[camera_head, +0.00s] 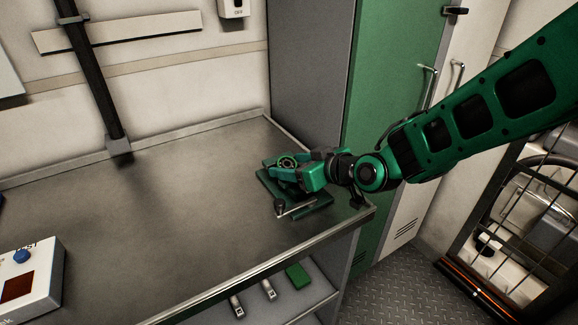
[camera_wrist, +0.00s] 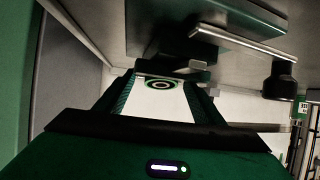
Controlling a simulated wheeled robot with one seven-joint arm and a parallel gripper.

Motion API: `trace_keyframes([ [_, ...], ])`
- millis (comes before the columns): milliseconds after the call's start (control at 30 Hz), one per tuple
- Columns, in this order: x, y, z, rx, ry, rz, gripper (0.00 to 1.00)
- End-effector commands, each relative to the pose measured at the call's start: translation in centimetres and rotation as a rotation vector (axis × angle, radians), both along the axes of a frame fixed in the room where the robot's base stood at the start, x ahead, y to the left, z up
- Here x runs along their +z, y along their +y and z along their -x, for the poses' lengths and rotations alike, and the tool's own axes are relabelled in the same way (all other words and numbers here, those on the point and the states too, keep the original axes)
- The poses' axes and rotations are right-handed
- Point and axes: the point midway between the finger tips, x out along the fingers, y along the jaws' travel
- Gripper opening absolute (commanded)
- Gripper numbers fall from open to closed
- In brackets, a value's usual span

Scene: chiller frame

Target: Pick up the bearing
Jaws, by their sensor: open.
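The bearing (camera_head: 287,161) shows in the head view as a small dark ring with a green edge, at the green fixture near the bench's right end. In the wrist view the bearing (camera_wrist: 161,84) faces the camera as concentric rings, between and just beyond my fingertips. My gripper (camera_head: 290,172) reaches in from the right, low over the fixture. In the wrist view my gripper (camera_wrist: 160,92) is open, one finger to each side of the ring. I cannot tell whether either finger touches it. My gripper hides part of the fixture.
The green fixture (camera_head: 318,200) has a metal bar handle (camera_head: 295,209) at its front; the bar (camera_wrist: 245,43) is close at upper right in the wrist view. A green cabinet (camera_head: 385,100) stands behind my arm.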

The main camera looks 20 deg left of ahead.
Motion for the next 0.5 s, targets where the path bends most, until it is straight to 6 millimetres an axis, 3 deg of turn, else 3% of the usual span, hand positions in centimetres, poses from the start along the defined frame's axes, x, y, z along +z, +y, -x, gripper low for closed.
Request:
trace_keyframes([
  [133, 0.02, -0.02, 0.01, 0.0, 0.0, 0.0, 0.62],
  [333, 0.03, -0.02, 0.02, 0.0, 0.0, 0.0, 0.15],
  [500, 0.07, -0.02, 0.02, 0.0, 0.0, -0.001, 0.11],
])
